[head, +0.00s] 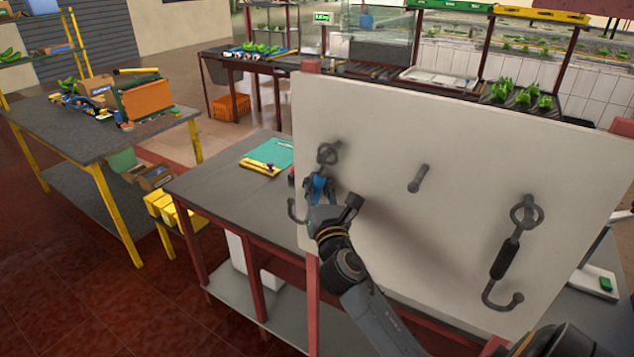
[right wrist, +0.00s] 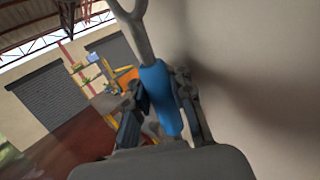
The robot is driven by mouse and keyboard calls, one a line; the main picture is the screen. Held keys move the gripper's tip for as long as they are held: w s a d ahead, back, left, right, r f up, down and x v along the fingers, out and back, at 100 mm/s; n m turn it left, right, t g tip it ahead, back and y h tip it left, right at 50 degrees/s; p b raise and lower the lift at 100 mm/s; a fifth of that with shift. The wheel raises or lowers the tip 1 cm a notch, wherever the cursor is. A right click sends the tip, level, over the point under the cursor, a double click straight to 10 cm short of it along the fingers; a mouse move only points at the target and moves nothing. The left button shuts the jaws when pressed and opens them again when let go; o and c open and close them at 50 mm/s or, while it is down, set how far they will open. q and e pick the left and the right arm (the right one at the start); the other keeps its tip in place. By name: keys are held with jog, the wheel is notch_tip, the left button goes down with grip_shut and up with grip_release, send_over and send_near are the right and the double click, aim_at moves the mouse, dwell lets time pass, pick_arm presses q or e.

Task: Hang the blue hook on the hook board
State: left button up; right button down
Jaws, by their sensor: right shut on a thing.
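The white hook board (head: 440,120) stands upright at the right in the head view. The blue hook (head: 318,186) is upright at its left part, with its grey ring up and its curved end down at the left. The ring overlaps the board's left peg; I cannot tell whether it is around the peg or in front of it. My right gripper (head: 322,197) is shut on the blue handle. In the right wrist view the blue hook (right wrist: 157,92) sits between both fingers of the gripper (right wrist: 160,108), close beside the board. My left gripper is not in view.
A bare peg (head: 418,178) sticks out of the middle of the board. A black hook (head: 505,258) hangs by its ring on the right peg. A grey table (head: 225,190) is behind the board, with a teal clipboard (head: 270,152) on it.

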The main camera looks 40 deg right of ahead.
jog(key=c, duration=1.1)
grip_release()
jog(key=shift+s, duration=0.1)
